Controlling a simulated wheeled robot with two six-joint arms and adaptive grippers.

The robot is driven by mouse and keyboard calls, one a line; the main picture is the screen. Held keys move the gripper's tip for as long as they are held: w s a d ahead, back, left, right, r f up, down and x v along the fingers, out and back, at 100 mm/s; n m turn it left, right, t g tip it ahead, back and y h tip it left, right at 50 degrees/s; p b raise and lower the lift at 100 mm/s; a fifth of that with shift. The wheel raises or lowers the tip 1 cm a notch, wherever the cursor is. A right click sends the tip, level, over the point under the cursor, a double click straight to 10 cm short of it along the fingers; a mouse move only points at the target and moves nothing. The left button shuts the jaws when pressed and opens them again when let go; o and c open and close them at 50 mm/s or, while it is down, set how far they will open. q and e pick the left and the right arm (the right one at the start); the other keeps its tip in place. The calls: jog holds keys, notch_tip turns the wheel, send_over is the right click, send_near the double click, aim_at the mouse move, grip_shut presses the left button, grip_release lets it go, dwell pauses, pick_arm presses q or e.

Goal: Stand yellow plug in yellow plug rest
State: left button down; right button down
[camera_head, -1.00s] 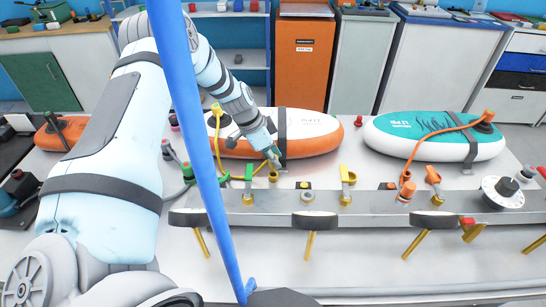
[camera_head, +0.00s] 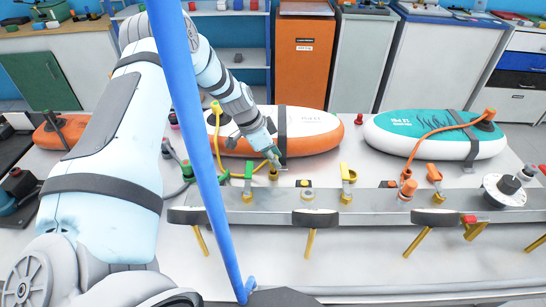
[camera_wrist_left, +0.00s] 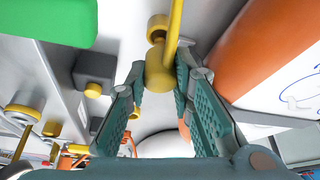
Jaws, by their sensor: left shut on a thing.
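The yellow plug (camera_wrist_left: 160,72) is a short yellow cylinder on a yellow hose (camera_wrist_left: 175,22). In the left wrist view it sits between the teal fingers of my left gripper (camera_wrist_left: 159,84), which is shut on it. In the head view my left gripper (camera_head: 272,156) is low over the back edge of the metal rail. A small yellow cylinder (camera_head: 273,174) shows just below its fingertips; I cannot tell whether this is the plug or its rest. A yellow ring-shaped fitting (camera_wrist_left: 158,27) shows close beside the plug in the wrist view. My right gripper is out of view.
The metal rail (camera_head: 390,217) carries a green-handled valve (camera_head: 248,180), a yellow-handled valve (camera_head: 347,182) and orange fittings (camera_head: 407,188). An orange-and-white board (camera_head: 310,135) lies close behind the gripper. A teal-and-white board (camera_head: 425,138) lies right.

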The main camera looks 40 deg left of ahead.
pick_arm(q)
jog(key=shift+f+b, duration=1)
jog(key=shift+f, duration=0.1)
jog(key=c, duration=1.3)
grip_release()
jog(key=v, duration=1.2)
